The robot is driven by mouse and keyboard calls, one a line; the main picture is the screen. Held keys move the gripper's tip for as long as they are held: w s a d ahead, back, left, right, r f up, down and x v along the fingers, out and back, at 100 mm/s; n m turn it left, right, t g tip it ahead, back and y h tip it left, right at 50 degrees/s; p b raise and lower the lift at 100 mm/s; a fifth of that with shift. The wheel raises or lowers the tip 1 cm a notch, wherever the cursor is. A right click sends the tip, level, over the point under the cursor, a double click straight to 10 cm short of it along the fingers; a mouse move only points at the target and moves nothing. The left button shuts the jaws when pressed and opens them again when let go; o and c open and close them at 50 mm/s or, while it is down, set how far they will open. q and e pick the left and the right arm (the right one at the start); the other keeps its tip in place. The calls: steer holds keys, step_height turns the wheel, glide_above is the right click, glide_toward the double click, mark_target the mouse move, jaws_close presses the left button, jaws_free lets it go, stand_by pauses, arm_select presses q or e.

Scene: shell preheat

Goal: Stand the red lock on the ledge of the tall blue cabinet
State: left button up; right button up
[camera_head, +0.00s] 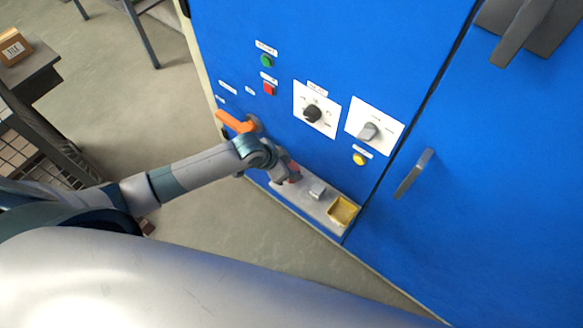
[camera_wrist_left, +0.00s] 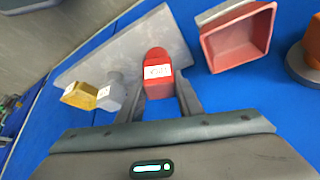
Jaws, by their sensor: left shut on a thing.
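The tall blue cabinet (camera_head: 345,60) has a narrow grey ledge (camera_head: 325,221) low on its front; the ledge also shows in the left wrist view (camera_wrist_left: 135,48). My left gripper (camera_wrist_left: 158,92) is shut on the red lock (camera_wrist_left: 157,70), a red piece with a rounded end and a white label. In the head view the lock (camera_head: 294,172) shows only as a small red patch beside the gripper, at the left end of the ledge. I cannot tell whether it touches the ledge. My right gripper is not in view.
An open red bin (camera_wrist_left: 238,40) and an orange handle (camera_head: 234,122) are close by. Knobs (camera_head: 312,113) sit above the ledge. A dark table (camera_head: 30,70) stands left.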

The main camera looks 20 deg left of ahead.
arm_select(q)
steer(key=shift+f, duration=0.1)
steer(key=o, duration=1.1)
steer(key=shift+c, duration=0.2)
steer(key=b+v, duration=0.1)
steer(key=v, duration=1.1)
